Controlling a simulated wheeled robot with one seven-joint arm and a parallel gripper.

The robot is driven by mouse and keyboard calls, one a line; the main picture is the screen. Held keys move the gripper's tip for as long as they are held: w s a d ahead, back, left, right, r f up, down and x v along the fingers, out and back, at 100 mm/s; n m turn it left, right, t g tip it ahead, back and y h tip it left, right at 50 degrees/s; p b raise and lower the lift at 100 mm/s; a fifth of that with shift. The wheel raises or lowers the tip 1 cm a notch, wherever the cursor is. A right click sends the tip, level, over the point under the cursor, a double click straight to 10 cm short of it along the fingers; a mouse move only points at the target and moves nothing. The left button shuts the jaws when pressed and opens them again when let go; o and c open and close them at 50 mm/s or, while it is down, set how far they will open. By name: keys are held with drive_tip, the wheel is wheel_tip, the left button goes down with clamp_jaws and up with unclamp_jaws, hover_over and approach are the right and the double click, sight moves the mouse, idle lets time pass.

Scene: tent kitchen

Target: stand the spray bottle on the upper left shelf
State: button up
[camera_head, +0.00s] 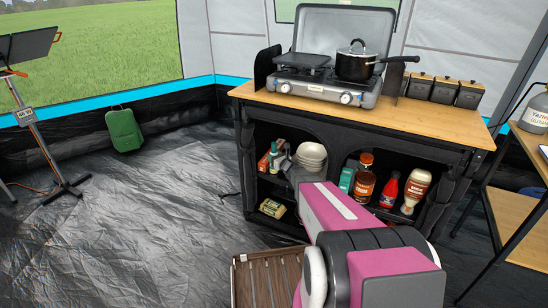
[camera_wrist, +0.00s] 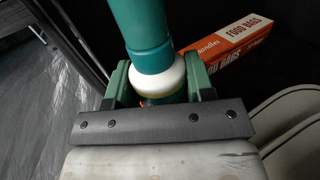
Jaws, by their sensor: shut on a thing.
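The spray bottle (camera_wrist: 148,42) is teal with a white band, and my gripper (camera_wrist: 160,82) is shut around it in the wrist view. In the head view the bottle (camera_head: 273,157) shows small and upright in the upper left opening of the black cabinet, between a box and bowls. The upper left shelf (camera_head: 268,180) is mostly shaded. My arm reaches in from the front and hides part of the opening. I cannot tell whether the bottle's base touches the shelf.
An orange and white food bags box (camera_wrist: 235,48) lies close beside the bottle. Stacked pale bowls (camera_head: 311,156) stand to the right, close to my gripper. A yellow packet (camera_head: 272,208) lies on the lower shelf. Several bottles fill the right compartment. The cabinet's wooden top (camera_head: 425,120) overhangs the shelf.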

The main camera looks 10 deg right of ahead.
drive_tip(key=o, duration=1)
drive_tip(key=shift+f, duration=0.1)
drive_tip(key=shift+o, duration=0.2)
